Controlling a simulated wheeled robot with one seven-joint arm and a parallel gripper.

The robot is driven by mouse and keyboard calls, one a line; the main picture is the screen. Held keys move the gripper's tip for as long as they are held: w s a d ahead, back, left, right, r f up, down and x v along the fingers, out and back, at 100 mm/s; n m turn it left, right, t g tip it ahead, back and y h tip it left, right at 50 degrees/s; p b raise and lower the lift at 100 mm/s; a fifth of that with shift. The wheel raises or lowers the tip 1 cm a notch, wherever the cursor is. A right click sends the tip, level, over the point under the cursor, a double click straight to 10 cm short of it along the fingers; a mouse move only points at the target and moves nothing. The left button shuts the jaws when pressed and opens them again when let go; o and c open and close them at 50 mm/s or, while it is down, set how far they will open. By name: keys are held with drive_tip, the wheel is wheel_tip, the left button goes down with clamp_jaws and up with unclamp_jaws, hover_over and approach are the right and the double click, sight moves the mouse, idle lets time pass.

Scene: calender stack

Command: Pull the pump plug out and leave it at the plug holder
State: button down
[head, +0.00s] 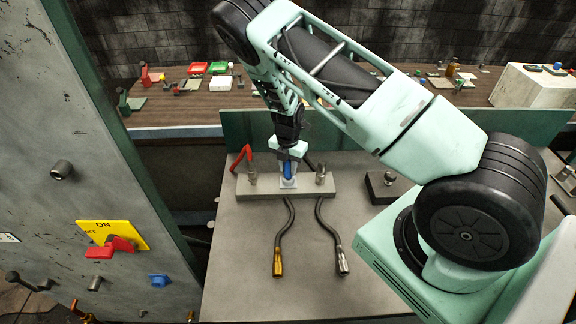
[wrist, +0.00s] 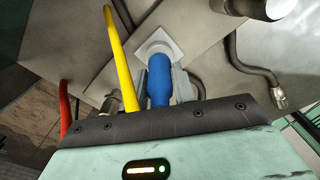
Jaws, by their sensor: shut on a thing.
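The blue pump plug (head: 288,171) stands upright at a pale square socket plate (head: 288,184) in the middle of a grey block on the table. In the wrist view the blue plug (wrist: 159,80) is between my fingers, with its far end at the white square plate (wrist: 160,44). My gripper (head: 288,165) is shut on the plug from above. I cannot tell whether the plug is still seated in the socket. I cannot make out a plug holder for certain; a dark block with a round knob (head: 388,180) lies to the right.
A red-handled valve (head: 242,158) stands close left of my gripper, and a grey fitting (head: 320,174) close right. Two hoses with brass (head: 278,262) and silver (head: 342,262) ends lie in front. A cabinet with a red switch (head: 110,246) stands left.

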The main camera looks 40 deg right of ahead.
drive_tip(key=shift+f, duration=0.55)
drive_tip(key=c, duration=0.8)
unclamp_jaws()
drive_tip(key=shift+o, duration=0.2)
drive_tip(key=shift+r, duration=0.1)
drive_tip(key=shift+r+p, duration=3.2)
drive_tip(key=shift+r, duration=0.25)
